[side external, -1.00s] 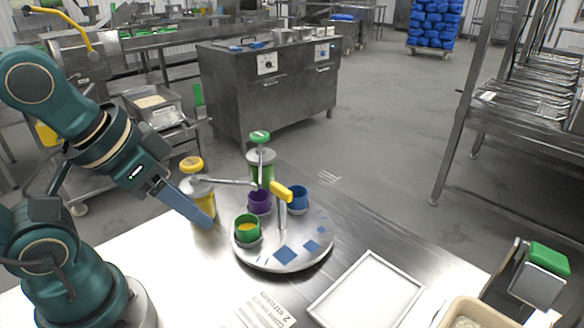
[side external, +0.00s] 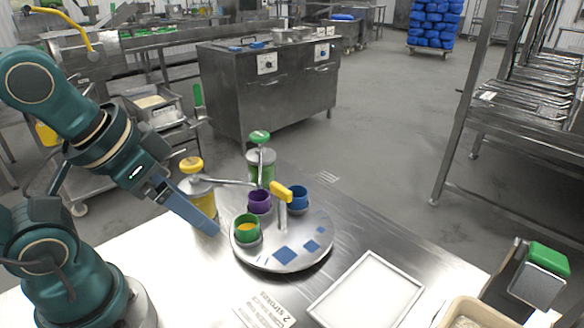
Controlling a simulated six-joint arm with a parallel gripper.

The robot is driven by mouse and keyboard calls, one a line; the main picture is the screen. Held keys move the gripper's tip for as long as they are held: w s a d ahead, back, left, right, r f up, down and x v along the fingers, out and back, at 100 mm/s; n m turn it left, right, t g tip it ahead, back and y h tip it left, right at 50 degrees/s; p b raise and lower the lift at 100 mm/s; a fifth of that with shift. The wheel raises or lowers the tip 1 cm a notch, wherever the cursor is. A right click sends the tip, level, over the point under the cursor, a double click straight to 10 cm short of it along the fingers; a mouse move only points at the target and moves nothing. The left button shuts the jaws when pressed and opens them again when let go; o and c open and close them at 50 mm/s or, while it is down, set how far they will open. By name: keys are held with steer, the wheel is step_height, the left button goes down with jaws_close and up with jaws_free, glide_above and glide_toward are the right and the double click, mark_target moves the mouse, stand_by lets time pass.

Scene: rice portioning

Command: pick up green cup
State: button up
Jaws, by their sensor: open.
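The green cup (side external: 246,231) stands upright at the left edge of a round metal turntable (side external: 268,262), with something yellow inside it. My gripper (side external: 212,230) has long blue-grey fingers that point down and right. Its tips are just left of the green cup and look apart from it in this view. The gripper is open and empty. The fingers overlap in the picture, so the gap between them is hidden.
A purple cup (side external: 259,201) and a blue cup (side external: 298,198) also stand on the turntable, around a yellow-handled post (side external: 282,192). Yellow-topped (side external: 191,165) and green-topped (side external: 260,138) pump dispensers stand behind. A white tray (side external: 330,309) lies in front on the right.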

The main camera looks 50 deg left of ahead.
steer(key=m+g+y, duration=0.3)
steer(key=m+y, duration=0.8)
steer(key=m, duration=0.7)
glide_above(249, 231)
steer(key=a, duration=0.2)
steer(key=f, duration=0.5)
steer(key=shift+s+f, duration=0.3)
steer(key=d+f+m, duration=0.1)
steer(key=d+f+m+t+y, duration=0.1)
steer(key=f, duration=0.1)
steer(key=d+f+m+t, duration=0.1)
steer(key=f, duration=0.1)
steer(key=shift+w+d+m+y, duration=0.2)
steer(key=shift+d+m+y, duration=0.1)
steer(key=shift+d+m, duration=0.1)
steer(key=shift+s+d+f+m, duration=0.15)
steer(key=shift+s+f+m, duration=0.1)
steer(key=shift+f+m, duration=0.2)
steer(key=shift+x, duration=2.45)
steer(key=shift+w, duration=0.1)
